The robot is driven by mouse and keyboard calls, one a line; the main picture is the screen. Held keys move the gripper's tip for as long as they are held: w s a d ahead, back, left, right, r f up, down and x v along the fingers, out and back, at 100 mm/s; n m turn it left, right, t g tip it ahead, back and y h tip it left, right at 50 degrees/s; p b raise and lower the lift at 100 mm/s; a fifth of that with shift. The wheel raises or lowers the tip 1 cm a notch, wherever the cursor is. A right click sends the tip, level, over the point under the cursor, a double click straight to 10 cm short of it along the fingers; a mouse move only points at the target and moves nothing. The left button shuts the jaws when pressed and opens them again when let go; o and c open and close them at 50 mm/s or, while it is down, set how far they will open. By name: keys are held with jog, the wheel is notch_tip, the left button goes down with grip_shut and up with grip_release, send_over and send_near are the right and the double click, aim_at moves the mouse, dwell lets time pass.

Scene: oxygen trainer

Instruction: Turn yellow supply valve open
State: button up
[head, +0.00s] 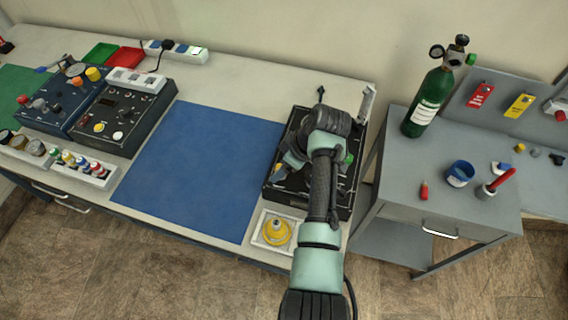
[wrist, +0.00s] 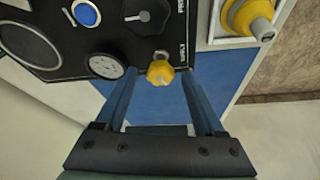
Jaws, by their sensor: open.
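The yellow supply valve (wrist: 160,73) is a small knob on a metal stem at the edge of the black trainer panel (wrist: 70,55), beside lettering that appears to read "SUPPLY". In the wrist view it lies between the two fingertips of my gripper (wrist: 157,76). My gripper is open, with a gap showing on each side of the knob. I cannot tell whether the fingers reach its depth. In the head view my arm covers much of the black panel (head: 343,213), and the valve cannot be made out clearly there.
A yellow mask (head: 277,232) lies in a white tray near the table's front edge. A blue mat (head: 200,165) is clear. A green cylinder (head: 432,100) stands on the grey side table.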

jog(key=b+v, duration=0.1)
jog(key=v, duration=1.2)
jog(key=shift+b, duration=0.4)
jog(key=shift+a, duration=0.1)
jog(key=w+a+r+m+t+h, duration=0.1)
jog(key=w+r+m+t, duration=0.2)
jog(key=r, duration=0.5)
jog(key=w+a+r+m+t+h, duration=0.1)
jog(key=w+r+t, duration=0.1)
jog(key=r+t, duration=0.45)
jog(key=w+r+m+t+h, duration=0.1)
jog(key=w+r+t, duration=0.2)
jog(key=r, duration=0.6)
jog(key=s+a+r+m+t, duration=0.1)
jog(key=s+r+m+t, duration=0.2)
jog(key=r, duration=0.6)
jog(key=s+a+r+m+t, duration=0.1)
jog(key=s+r+t, duration=0.3)
jog(key=r, duration=0.4)
jog(key=s+a+r+m+t+h, duration=0.1)
jog(key=s+r+t, duration=0.4)
jog(key=s+r, duration=0.6)
jog(key=shift+s+m, duration=0.8)
jog(key=shift+s, duration=0.2)
jog(key=shift+t, duration=0.25)
